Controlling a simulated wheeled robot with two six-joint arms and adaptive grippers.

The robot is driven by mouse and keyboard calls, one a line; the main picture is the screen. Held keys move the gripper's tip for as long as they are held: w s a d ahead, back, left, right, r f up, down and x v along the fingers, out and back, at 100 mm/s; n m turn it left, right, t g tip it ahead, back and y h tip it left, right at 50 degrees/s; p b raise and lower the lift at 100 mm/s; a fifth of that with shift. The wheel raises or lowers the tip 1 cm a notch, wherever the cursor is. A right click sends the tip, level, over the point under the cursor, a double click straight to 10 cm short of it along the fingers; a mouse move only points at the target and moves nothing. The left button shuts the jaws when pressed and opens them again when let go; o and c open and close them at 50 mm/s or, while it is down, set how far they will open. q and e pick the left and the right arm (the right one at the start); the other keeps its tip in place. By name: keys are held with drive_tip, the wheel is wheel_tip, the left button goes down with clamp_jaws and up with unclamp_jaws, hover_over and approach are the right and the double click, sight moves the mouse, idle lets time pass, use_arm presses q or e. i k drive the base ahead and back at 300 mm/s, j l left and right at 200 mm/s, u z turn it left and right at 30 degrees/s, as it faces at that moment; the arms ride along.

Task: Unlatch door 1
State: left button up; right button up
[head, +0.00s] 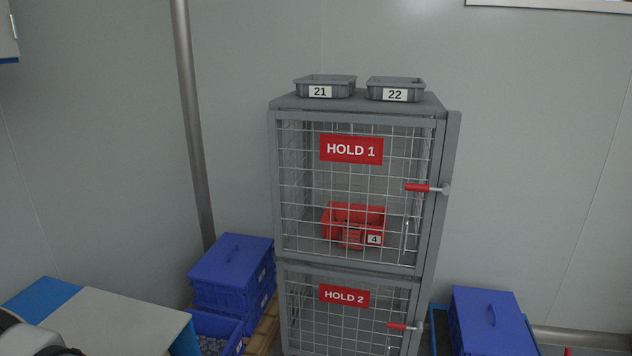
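Door 1 is the upper wire-mesh door (300,180) of a grey cabinet, with a red HOLD 1 sign (351,150). It looks closed. Its red latch handle (417,187) lies about level across the door's right edge, with a metal pivot (445,190) at the right-hand post. A metal pull handle (405,236) stands upright below the latch. A red bin (340,215) labelled 4 shows behind the mesh. Neither of my grippers is in the head view.
The lower door has a HOLD 2 sign (344,296) and its own red latch handle (400,326). Grey trays 21 (322,91) and 22 (394,95) sit on top. Blue lidded crates stand left (230,262) and right (490,325). A vertical pipe (190,120) runs behind, left.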

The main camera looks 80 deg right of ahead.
sight(445, 188)
drive_tip(key=z, duration=4.45)
